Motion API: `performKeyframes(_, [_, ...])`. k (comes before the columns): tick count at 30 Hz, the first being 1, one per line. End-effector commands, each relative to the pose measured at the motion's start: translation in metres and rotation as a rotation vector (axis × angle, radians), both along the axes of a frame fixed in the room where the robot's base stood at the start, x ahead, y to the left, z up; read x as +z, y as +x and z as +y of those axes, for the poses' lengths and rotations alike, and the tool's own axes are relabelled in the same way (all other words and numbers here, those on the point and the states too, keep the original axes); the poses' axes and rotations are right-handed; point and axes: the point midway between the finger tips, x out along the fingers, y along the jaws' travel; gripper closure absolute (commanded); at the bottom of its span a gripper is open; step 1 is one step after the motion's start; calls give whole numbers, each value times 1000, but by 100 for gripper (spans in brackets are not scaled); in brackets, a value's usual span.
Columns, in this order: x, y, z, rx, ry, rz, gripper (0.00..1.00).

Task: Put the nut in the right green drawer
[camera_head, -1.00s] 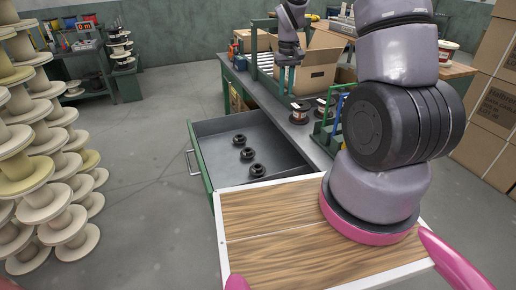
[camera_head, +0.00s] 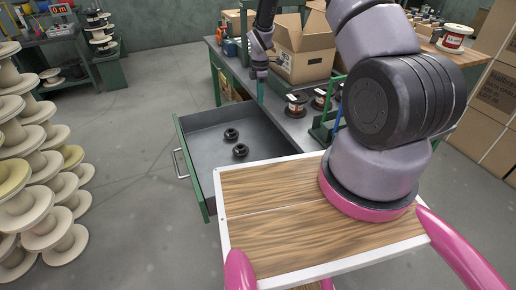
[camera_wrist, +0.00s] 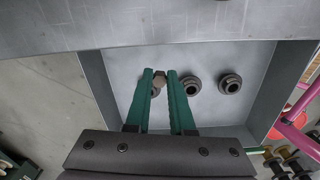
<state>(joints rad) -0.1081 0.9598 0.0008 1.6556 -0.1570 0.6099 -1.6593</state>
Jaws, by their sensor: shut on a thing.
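My gripper (camera_head: 260,98) hangs above the back edge of an open green-fronted drawer (camera_head: 190,164) in the head view. In the wrist view its green fingers (camera_wrist: 159,76) are shut on a small brownish hex nut (camera_wrist: 159,78) at their tips. The nut is held over the grey drawer floor (camera_wrist: 205,60). Black flanged pieces lie in the drawer: one (camera_wrist: 192,85) beside the fingers, one (camera_wrist: 230,83) further right, and one partly hidden behind the nut. The nut cannot be made out in the head view.
The drawer pulls out from a green workbench (camera_head: 222,72). An open cardboard box (camera_head: 305,62) and copper spools (camera_head: 296,104) stand on the bench. My wood-topped tray covers the drawer's near part. Stacked pale spools (camera_head: 45,190) stand at left, with clear floor between.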

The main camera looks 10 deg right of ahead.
Motion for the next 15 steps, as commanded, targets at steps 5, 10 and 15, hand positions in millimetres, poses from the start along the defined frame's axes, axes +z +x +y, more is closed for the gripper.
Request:
performKeyframes(5, [-30,0,1,27,0,4,100])
performKeyframes(10, [-76,0,1,25,-1,4,100])
performKeyframes(15, [-117,0,1,25,0,3,100])
